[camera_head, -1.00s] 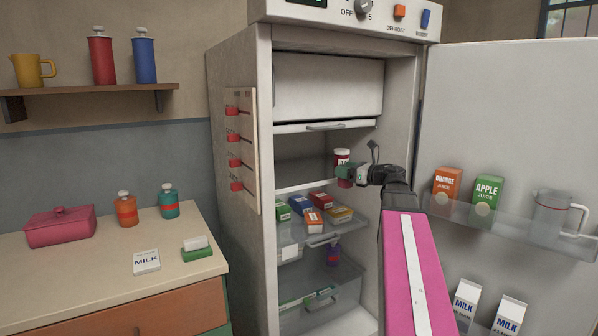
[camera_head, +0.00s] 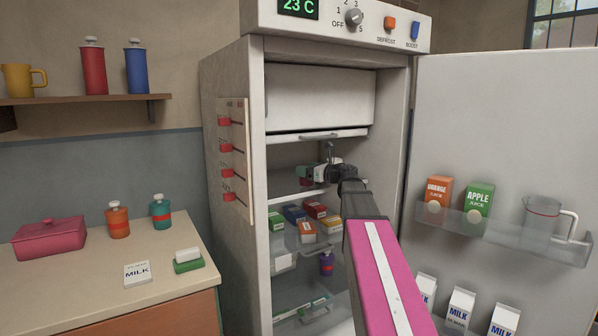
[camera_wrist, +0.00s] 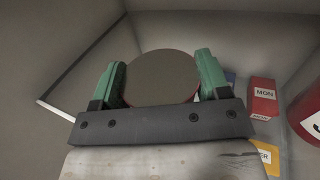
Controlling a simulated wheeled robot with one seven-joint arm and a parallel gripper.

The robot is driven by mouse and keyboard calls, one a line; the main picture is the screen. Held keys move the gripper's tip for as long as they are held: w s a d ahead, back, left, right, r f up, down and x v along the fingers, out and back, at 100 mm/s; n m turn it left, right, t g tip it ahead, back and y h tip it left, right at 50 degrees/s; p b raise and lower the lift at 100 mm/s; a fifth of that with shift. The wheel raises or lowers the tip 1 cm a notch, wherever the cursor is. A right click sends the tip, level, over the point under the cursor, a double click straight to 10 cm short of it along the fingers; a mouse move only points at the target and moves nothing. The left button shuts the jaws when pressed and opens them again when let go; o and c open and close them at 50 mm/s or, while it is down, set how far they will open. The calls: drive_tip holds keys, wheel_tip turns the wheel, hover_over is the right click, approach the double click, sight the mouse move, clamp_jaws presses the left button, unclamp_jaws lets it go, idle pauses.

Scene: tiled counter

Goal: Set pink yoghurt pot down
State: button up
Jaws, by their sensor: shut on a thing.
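The pink yoghurt pot (camera_wrist: 163,80) sits between the two green fingers of my gripper (camera_wrist: 160,66) in the wrist view. Its round, flat, grey-brown end with a thin red edge faces the camera. In the head view my gripper (camera_head: 310,174) is inside the open fridge, in the compartment under the freezer box. A small dark pink part of the pot (camera_head: 305,183) shows below the fingers. It is just above or at the glass shelf (camera_head: 286,197); I cannot tell whether it touches. My arm hides the right part of that shelf.
A red jar (camera_wrist: 306,116) stands to the right in the wrist view. Below the shelf, a clear drawer holds several coloured packets, including a red one (camera_head: 315,209). The open fridge door (camera_head: 500,130) is on the right, the fridge side wall (camera_head: 232,240) on the left.

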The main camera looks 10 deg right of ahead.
sight(298, 185)
drive_tip(key=x, duration=0.4)
drive_tip(key=shift+f, duration=0.1)
drive_tip(key=shift+s+f, duration=0.1)
drive_tip(key=shift+f, duration=0.1)
drive_tip(key=o, duration=1)
drive_tip(key=shift+f, duration=0.1)
drive_tip(key=v, duration=1.2)
